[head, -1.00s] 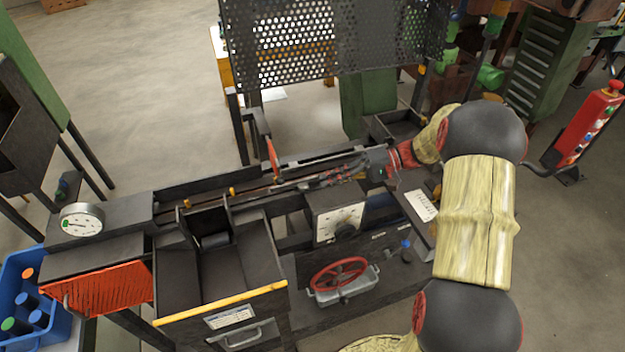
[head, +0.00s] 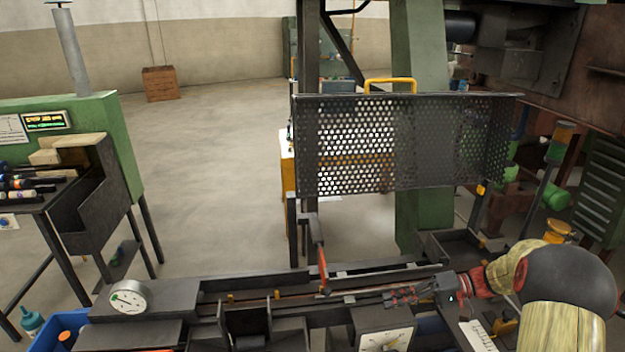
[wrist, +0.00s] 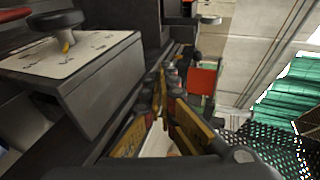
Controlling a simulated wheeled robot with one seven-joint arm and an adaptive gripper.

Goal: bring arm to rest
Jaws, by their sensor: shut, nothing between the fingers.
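My arm reaches in from the right in the head view, with its yellowish sleeve and dark round joint. My gripper (head: 388,298) is over the back of the dark bench (head: 170,296), pointing left along the long channel. It also shows in the wrist view (wrist: 163,94), where its two yellow-and-dark fingers come together with nothing between them. It is shut and empty. A box with a pale dial face (head: 398,339) is just in front of it, and the box also shows close by at the left of the wrist view (wrist: 75,52).
A perforated guard (head: 350,145) stands behind the bench. A round gauge (head: 129,297) sits at the bench's left end. A dark open tray (head: 450,248) is behind my wrist. Open floor (head: 225,170) lies behind, at the left.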

